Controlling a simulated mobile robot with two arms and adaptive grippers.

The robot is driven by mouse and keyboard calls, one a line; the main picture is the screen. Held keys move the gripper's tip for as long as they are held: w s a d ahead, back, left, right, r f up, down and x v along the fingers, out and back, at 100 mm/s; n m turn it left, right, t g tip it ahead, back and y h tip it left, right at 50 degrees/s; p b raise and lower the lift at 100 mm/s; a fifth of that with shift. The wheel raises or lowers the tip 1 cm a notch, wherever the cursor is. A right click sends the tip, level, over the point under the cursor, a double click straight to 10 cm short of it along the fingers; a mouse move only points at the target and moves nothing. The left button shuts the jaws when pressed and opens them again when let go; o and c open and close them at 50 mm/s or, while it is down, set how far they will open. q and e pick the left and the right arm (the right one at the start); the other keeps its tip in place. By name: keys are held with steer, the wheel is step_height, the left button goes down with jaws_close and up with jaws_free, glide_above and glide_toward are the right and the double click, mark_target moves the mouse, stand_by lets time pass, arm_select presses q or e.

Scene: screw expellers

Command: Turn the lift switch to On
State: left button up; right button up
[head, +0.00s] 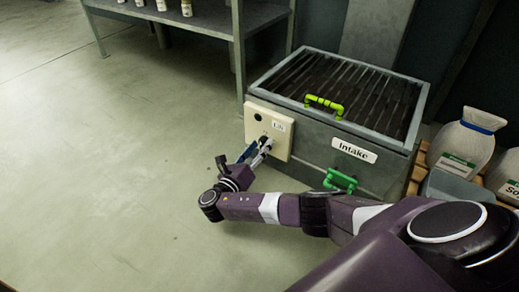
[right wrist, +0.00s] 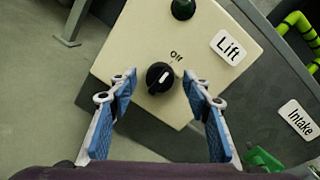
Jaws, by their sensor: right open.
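The lift switch is a black round knob (right wrist: 159,78) on a cream control box (head: 283,141), with a white mark pointing toward the word "Off". In the head view my right gripper (head: 258,150) is right at the box's front, covering part of the knob area. My left gripper is not in view.
The box is on the side of a grey intake bin (head: 380,147) with a grated top, a yellow-green handle (head: 324,105) and a green handle (head: 340,180). Sacks (head: 467,140) stand at the right. A metal shelf (head: 205,20) is behind. The floor at left is clear.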

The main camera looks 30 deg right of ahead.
steer(key=shift+c, duration=0.4)
steer(key=c, duration=1.1)
steer(key=shift+m+p, duration=0.7)
steer(key=shift+m, duration=1.2)
steer(key=m+h, duration=0.1)
steer(key=m, duration=0.2)
steer(key=shift+f+m, duration=0.1)
steer(key=shift+m, duration=2.7)
